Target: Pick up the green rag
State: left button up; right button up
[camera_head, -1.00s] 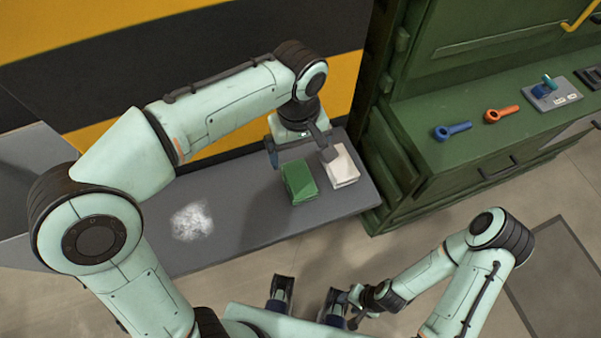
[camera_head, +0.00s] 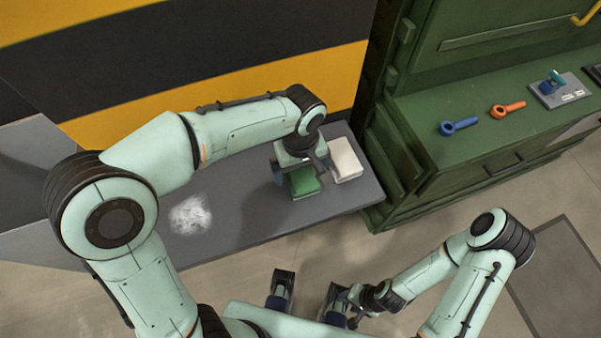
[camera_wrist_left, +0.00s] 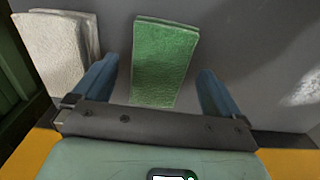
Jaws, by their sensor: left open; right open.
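The green rag (camera_head: 304,183) lies folded on the grey bench top (camera_head: 240,210), partly hidden by my left gripper in the head view. My left gripper (camera_head: 303,178) is open above it. In the left wrist view the green rag (camera_wrist_left: 165,62) lies between the two blue fingers of my left gripper (camera_wrist_left: 157,68), with a gap on both sides. I cannot tell how high the fingertips are above the bench. My right gripper (camera_head: 352,306) is open and empty low in the head view, away from the bench.
A folded off-white rag (camera_head: 345,160) lies just right of the green one. White powder or a smear (camera_head: 190,215) marks the bench to the left. A green cabinet (camera_head: 430,150) stands at right, with a blue tool (camera_head: 459,126) and an orange tool (camera_head: 508,109) on it.

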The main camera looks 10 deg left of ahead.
aim_at(301, 172)
pick_arm(q)
jog(key=c, duration=1.1)
jog(key=shift+r, duration=0.1)
notch_tip(301, 172, up, 20)
jog(key=p, duration=0.4)
jog(key=shift+o, duration=0.7)
jog(key=shift+c, duration=0.4)
